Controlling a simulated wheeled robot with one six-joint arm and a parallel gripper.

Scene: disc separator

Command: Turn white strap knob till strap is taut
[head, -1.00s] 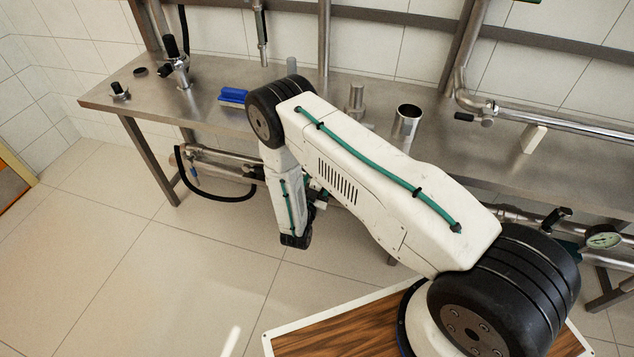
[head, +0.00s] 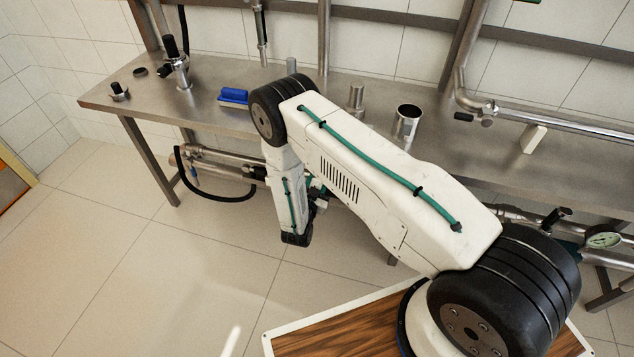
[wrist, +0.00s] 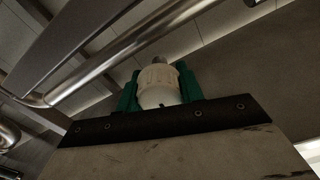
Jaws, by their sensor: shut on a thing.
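In the wrist view the white strap knob (wrist: 158,85) is a ribbed white cylinder with a grey metal tip above it. My gripper (wrist: 160,88) has green fingers on both sides of the knob and is shut on it. The strap does not show clearly in either view. In the head view my arm reaches down in front of the table's front edge. My gripper and the knob are mostly hidden there behind my own arm.
A steel table (head: 215,118) carries a blue brush (head: 233,96), a steel cup (head: 407,122) and small fittings. Pipes (head: 225,158) and a black hose (head: 215,197) run below it. A pressure gauge (head: 603,237) is at the right. The tiled floor (head: 130,240) at left is clear.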

